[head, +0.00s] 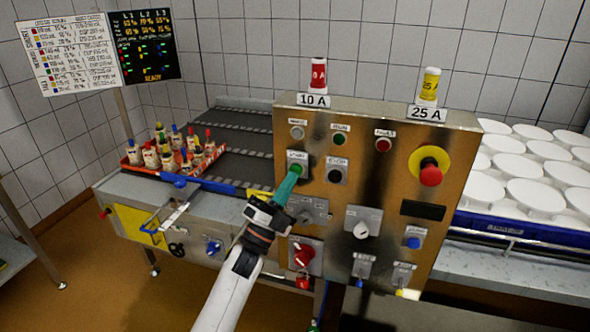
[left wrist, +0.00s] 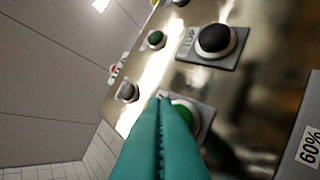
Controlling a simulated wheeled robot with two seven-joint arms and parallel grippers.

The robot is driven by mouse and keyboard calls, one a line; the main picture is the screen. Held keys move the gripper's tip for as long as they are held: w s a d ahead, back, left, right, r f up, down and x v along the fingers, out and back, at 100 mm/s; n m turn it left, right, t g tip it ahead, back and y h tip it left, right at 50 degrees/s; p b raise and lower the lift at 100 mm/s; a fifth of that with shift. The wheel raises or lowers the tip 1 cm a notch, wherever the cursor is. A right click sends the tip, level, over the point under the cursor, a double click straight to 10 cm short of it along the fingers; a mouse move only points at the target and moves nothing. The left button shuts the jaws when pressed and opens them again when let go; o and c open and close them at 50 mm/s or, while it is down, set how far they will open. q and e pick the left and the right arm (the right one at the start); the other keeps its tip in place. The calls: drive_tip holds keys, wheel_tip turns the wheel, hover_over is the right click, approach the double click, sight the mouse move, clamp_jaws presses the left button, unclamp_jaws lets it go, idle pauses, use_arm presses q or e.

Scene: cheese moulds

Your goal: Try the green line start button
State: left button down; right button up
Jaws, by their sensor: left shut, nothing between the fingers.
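The green start button (head: 296,169) sits on a grey plate at the upper left of the steel control panel (head: 350,190). My left gripper (head: 293,174) is shut and empty, with its teal fingertips at the button. In the left wrist view the closed fingers (left wrist: 160,108) overlap the green button (left wrist: 182,112) and hide part of it. I cannot tell whether they touch or press it. The black stop button (head: 336,174) is just right of it, and it shows in the left wrist view (left wrist: 214,40). My right gripper is not in view.
A red emergency knob (head: 430,174) on yellow, a selector knob (head: 361,230) and a red switch (head: 303,255) crowd the panel. Red and yellow fuses (head: 318,75) stand on top. A bottle tray (head: 133,157) is left on the conveyor; white moulds (head: 535,195) are right.

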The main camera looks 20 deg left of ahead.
use_arm(q)
drive_tip(key=shift+s, duration=0.25)
drive_tip(key=s+p, duration=0.2)
drive_tip(key=s, duration=0.2)
drive_tip(key=shift+s+a, duration=0.1)
drive_tip(key=shift+s, duration=0.3)
idle(0.5)
